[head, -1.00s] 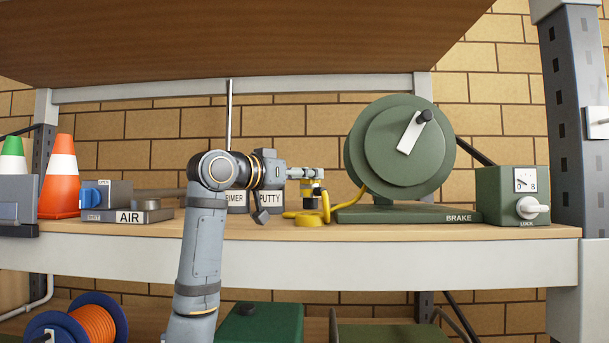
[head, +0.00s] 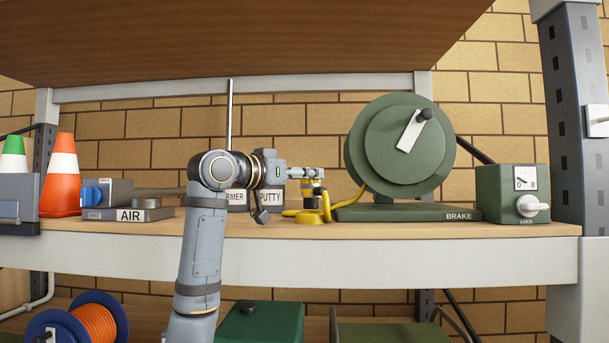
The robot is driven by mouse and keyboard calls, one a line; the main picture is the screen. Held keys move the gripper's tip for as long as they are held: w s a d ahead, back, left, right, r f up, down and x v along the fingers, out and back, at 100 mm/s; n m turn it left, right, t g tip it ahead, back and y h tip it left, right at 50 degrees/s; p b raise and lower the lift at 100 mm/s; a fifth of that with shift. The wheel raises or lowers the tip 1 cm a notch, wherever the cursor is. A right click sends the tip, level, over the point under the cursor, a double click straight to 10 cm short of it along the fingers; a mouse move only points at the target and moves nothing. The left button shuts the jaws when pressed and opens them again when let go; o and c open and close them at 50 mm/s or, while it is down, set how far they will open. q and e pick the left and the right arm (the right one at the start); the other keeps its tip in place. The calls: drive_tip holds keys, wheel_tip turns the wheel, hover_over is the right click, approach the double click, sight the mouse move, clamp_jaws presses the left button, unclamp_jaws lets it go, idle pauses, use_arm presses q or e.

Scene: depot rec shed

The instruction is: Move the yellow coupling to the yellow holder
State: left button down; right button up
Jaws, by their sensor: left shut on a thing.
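My left gripper (head: 312,190) is shut on the yellow coupling (head: 312,203), a small yellow and dark piece just above the shelf, left of the green hose reel (head: 406,146). The jaws hide part of the coupling. A yellow hose (head: 327,206) runs beside it, and its yellow loop lies on the shelf below, towards the reel. I cannot pick out a separate yellow holder from the yellow parts under the gripper. My right gripper is not in view.
The shelf (head: 400,228) also holds PRIMER and PUTTY tins (head: 270,202) behind my arm, an AIR unit (head: 128,215), traffic cones (head: 60,185) and a green gauge box (head: 512,194). The reel's base (head: 410,213) is close right of the gripper. An upper shelf (head: 240,40) hangs overhead.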

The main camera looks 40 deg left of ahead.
use_arm(q)
drive_tip(key=shift+f+b, duration=0.5)
drive_tip(key=shift+f, duration=0.15)
drive_tip(key=shift+f+b, duration=0.35)
drive_tip(key=shift+f, duration=0.1)
drive_tip(key=shift+s+f, duration=0.1)
drive_tip(key=shift+f, duration=0.1)
drive_tip(key=c, duration=0.7)
unclamp_jaws()
drive_tip(key=shift+o, duration=0.2)
drive_tip(key=shift+s, duration=0.1)
